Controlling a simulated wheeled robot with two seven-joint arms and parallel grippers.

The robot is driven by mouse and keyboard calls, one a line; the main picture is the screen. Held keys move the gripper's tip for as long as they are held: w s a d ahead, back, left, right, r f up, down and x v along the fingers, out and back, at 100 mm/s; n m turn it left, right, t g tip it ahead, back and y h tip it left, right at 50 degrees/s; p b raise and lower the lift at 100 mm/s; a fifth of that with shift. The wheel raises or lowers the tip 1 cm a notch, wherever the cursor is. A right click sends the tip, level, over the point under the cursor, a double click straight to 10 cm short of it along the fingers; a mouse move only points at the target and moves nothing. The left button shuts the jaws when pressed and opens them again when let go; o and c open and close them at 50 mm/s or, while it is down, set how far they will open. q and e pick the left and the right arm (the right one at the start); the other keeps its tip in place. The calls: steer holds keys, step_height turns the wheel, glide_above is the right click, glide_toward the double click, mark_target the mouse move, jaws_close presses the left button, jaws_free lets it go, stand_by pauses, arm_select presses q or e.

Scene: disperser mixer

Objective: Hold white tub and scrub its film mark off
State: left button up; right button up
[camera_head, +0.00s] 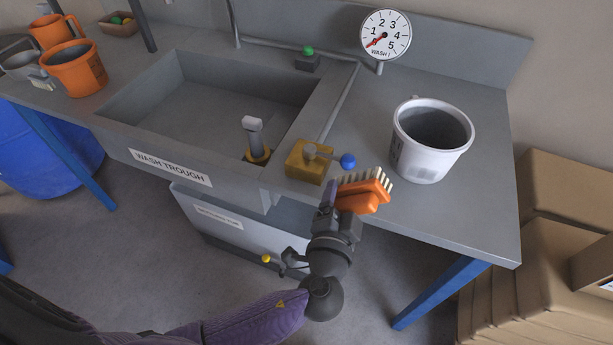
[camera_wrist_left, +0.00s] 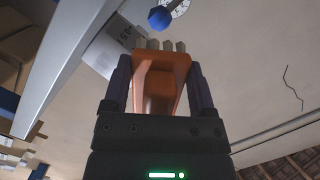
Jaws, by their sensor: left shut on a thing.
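The white tub (camera_head: 431,140) stands upright on the bench to the right of the wash trough. A grey patch shows on its left side; I cannot tell whether it is film or a label. My left gripper (camera_head: 340,205) is shut on an orange scrub brush (camera_head: 364,192) with pale bristles, held at the bench's front edge, left of the tub and apart from it. In the left wrist view, the brush (camera_wrist_left: 160,80) sits between the two dark fingers (camera_wrist_left: 160,92), its bristles pointing away. My right gripper is not in view.
A yellow valve block (camera_head: 307,163) with a blue-knobbed lever (camera_head: 347,161) is close behind the brush. The wash trough (camera_head: 160,125) lies left, with a post (camera_head: 254,138) inside. A dial (camera_head: 385,36) stands behind. Orange buckets (camera_head: 75,70) are far left, cardboard boxes (camera_head: 560,190) right.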

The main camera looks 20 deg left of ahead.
arm_select(q)
steer(key=w+d+m, duration=0.1)
steer(key=d, duration=0.2)
steer(key=w+d+f+m+h, duration=0.1)
steer(key=d, duration=0.2)
steer(key=w+d+f+m, duration=0.1)
steer(key=d, duration=0.3)
steer(key=shift+w+m+t+h, duration=0.1)
steer(key=shift+m+t+h, duration=0.2)
steer(key=shift+m+h, duration=0.1)
steer(key=shift+w, duration=0.3)
steer(key=shift+w+a, duration=0.2)
steer(key=shift+w, duration=1.8)
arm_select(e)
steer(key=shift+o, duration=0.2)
